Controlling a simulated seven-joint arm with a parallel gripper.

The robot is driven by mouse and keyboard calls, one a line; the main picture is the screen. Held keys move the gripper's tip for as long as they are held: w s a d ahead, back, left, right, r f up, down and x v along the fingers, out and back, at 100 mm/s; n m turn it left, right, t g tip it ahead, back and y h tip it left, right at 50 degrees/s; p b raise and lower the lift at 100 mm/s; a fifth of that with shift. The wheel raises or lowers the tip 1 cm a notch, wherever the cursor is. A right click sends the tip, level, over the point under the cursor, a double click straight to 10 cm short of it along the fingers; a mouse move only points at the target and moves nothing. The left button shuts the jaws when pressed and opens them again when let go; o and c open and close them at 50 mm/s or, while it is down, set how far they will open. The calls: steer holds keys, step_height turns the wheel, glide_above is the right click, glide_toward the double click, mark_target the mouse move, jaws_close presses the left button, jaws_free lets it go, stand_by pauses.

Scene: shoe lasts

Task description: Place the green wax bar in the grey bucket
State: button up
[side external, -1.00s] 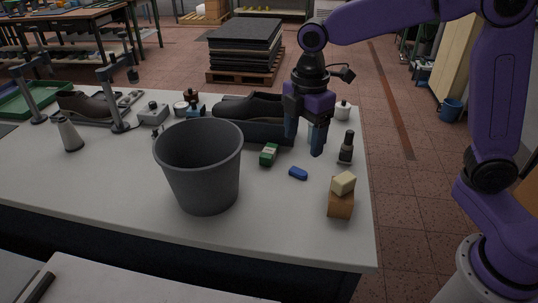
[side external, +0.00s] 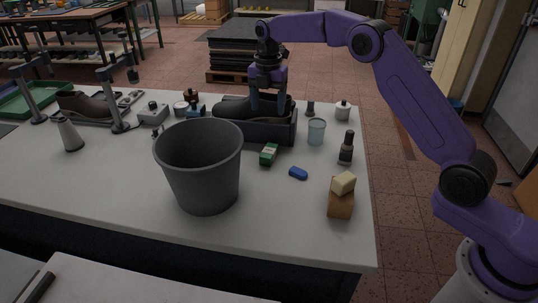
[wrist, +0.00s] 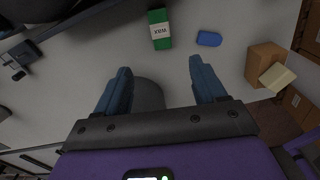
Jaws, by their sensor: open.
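The green wax bar (side external: 269,154) with a white label lies on the white table, right of the bucket. In the wrist view a grey rounded shape, seemingly the bucket (wrist: 148,95), shows partly between my fingers. My gripper (side external: 268,112) is open and empty, pointing down, high above the table. It overlaps the shoe tray in the side view. It also shows in the wrist view (wrist: 159,66).
A blue block (side external: 298,173) lies right of the wax bar. A brown box (side external: 341,204) with a pale block on top stands further right. A dark tray (side external: 270,131) with a shoe, a light-blue cup (side external: 316,132) and a dark bottle (side external: 346,148) stand behind.

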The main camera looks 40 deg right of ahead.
glide_above(269, 150)
steer(key=f, duration=1.1)
steer(key=shift+s+a, duration=0.1)
steer(key=shift+a, duration=0.1)
steer(key=shift+d+f, duration=0.2)
steer(key=shift+f, duration=2.8)
steer(key=c, duration=1.2)
steer(key=shift+r, duration=0.15)
